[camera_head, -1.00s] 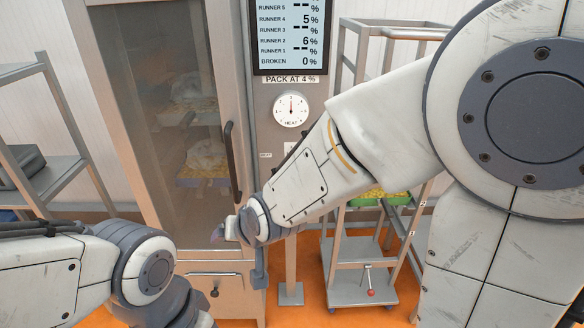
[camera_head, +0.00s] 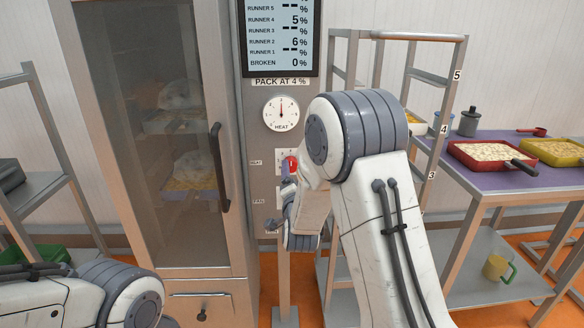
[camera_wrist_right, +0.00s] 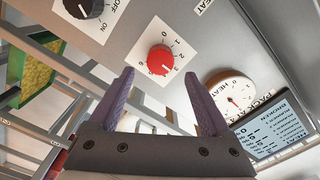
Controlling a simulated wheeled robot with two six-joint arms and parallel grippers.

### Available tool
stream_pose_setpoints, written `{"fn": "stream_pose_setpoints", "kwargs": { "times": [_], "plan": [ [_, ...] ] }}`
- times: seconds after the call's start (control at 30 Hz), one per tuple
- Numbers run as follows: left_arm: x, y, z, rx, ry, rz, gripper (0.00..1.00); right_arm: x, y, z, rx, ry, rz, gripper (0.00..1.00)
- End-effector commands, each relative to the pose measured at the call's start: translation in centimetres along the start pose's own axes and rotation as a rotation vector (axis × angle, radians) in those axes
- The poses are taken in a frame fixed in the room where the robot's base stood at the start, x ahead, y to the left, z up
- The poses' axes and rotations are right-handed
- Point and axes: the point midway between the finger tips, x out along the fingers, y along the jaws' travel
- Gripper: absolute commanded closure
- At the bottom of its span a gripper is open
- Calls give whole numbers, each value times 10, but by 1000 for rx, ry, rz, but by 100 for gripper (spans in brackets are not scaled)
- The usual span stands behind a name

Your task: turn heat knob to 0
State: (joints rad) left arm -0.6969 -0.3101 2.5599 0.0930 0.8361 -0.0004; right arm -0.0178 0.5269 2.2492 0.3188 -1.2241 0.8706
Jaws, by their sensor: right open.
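The red heat knob (camera_head: 291,163) sits on the panel below the round heat gauge (camera_head: 281,114), partly hidden by my right wrist. In the right wrist view the knob (camera_wrist_right: 161,60) is on a white plate with printed numbers; I cannot tell clearly which number it points to. My right gripper (camera_wrist_right: 158,74) is open, its two purple fingers pointing at the panel on either side of the knob's lower edge, with nothing held. I cannot tell whether they touch it. The gauge needle points about straight up. My left arm is at the lower left; its gripper is out of view.
A black on/off knob (camera_wrist_right: 84,7) is beside the heat knob. A tall glass-door cabinet (camera_head: 165,110) with a dark handle (camera_head: 219,168) stands left of the panel. A screen (camera_head: 280,38) hangs above. A rack (camera_head: 440,115) and a table with trays (camera_head: 492,154) are at the right.

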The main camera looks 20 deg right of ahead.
Motion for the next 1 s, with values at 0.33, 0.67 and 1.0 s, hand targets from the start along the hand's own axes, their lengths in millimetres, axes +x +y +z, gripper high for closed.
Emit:
{"fn": "stream_pose_setpoints", "kwargs": {
  "times": [0.33, 0.67, 1.0],
  "plan": [
    [-8, 1, 0, 0, 0, 0, 50, 48, 0, 0, 0, -1, 0, 19],
    [-8, 1, 0, 0, 0, 0, 50, 53, 0, 1, -1, -3, 1, 19],
    [-8, 0, 0, 0, 0, 0, 50, 52, 0, 1, -2, -2, 1, 100]
  ]
}}
